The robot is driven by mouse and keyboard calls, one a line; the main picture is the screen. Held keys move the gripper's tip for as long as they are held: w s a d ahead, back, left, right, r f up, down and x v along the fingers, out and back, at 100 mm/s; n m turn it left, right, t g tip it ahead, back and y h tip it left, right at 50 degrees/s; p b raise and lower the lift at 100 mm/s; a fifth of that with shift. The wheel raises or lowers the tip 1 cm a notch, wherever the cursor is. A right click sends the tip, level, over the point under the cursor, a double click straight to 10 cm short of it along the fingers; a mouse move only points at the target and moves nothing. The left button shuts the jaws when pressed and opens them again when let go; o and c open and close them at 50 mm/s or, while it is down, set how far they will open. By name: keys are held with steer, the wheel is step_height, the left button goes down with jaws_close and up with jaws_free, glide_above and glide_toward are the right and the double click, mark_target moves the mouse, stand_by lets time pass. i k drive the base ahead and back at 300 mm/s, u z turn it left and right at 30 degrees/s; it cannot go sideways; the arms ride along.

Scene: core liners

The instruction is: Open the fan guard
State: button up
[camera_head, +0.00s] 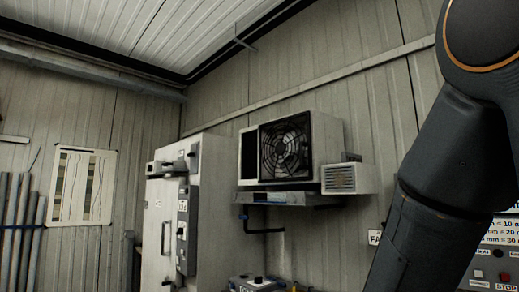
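The fan guard (285,148) is a dark, square, round-ribbed grille on the front of a pale box-shaped fan unit (328,138), high on the wall near the middle of the head view. The guard looks to lie over the front of the unit, with a dark opening and a pale panel at its left; I cannot tell whether it is latched. My dark arm fills the right side of the view, well apart from the guard. My gripper is not in view.
A shelf (290,198) carries the fan unit, with a small vented box (348,179) at its right. A tall grey cabinet (210,215) stands to the left. A control panel (490,265) shows behind my arm. Pipes (22,225) lean at far left.

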mark_target(280, 148)
steer(key=u, duration=0.25)
steer(key=k, duration=0.45)
steer(key=z, duration=0.9)
steer(key=i, duration=1.15)
steer(key=u, duration=0.05)
